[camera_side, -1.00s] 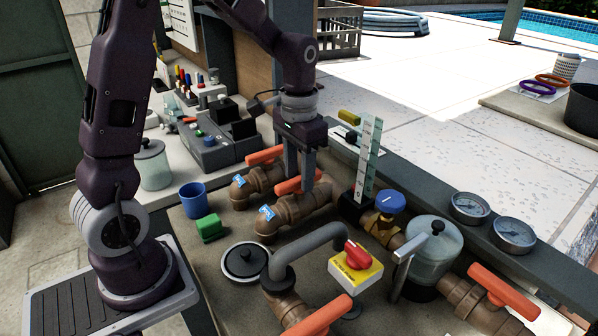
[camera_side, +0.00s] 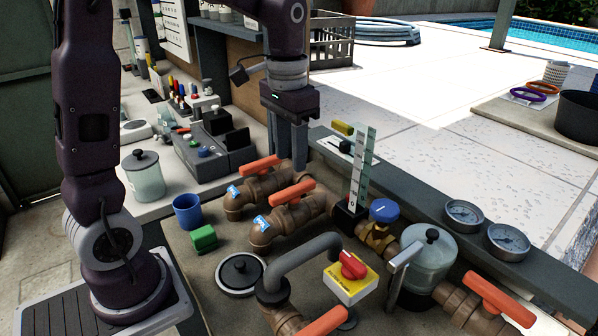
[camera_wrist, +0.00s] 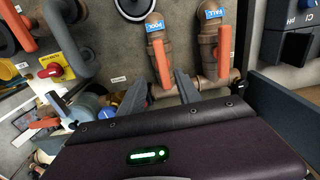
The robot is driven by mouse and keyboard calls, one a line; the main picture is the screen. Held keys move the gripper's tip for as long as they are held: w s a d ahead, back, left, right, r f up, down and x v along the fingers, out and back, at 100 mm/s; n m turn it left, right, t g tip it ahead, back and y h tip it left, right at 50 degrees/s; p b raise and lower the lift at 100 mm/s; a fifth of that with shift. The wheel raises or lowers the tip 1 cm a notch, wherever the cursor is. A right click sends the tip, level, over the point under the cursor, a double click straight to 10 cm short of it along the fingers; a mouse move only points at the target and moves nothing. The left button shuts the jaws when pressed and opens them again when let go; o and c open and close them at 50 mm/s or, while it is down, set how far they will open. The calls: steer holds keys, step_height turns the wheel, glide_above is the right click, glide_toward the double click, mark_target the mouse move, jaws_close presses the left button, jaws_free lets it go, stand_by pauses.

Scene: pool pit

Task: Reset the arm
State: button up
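My gripper (camera_side: 286,148) hangs with its fingers down above and behind the two orange-handled pipe valves. It is open and empty in the wrist view (camera_wrist: 158,90), with its fingers apart. The front orange valve handle (camera_side: 292,194) and the rear orange valve handle (camera_side: 259,166) sit on brown pipes with blue labels. In the wrist view, one orange handle (camera_wrist: 162,65) shows near the fingertips and the other handle (camera_wrist: 224,55) lies to its right. I see no contact with either.
A yellow box with a red knob (camera_side: 351,270), a grey pipe (camera_side: 300,257), a clear strainer pot (camera_side: 428,262) and a scale strip (camera_side: 361,170) stand on the bench. A blue cup (camera_side: 187,212) and green block (camera_side: 203,238) are at left.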

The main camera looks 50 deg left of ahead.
steer(key=s+d+r+t, duration=0.1)
steer(key=s+d+t, duration=0.1)
steer(key=s, duration=0.7)
steer(key=s+d+r+t, duration=0.2)
steer(key=s+d+t, duration=0.1)
steer(key=s, duration=0.6)
steer(key=shift+d+r, duration=0.2)
steer(key=shift+d, duration=0.55)
steer(key=shift+c, duration=0.4)
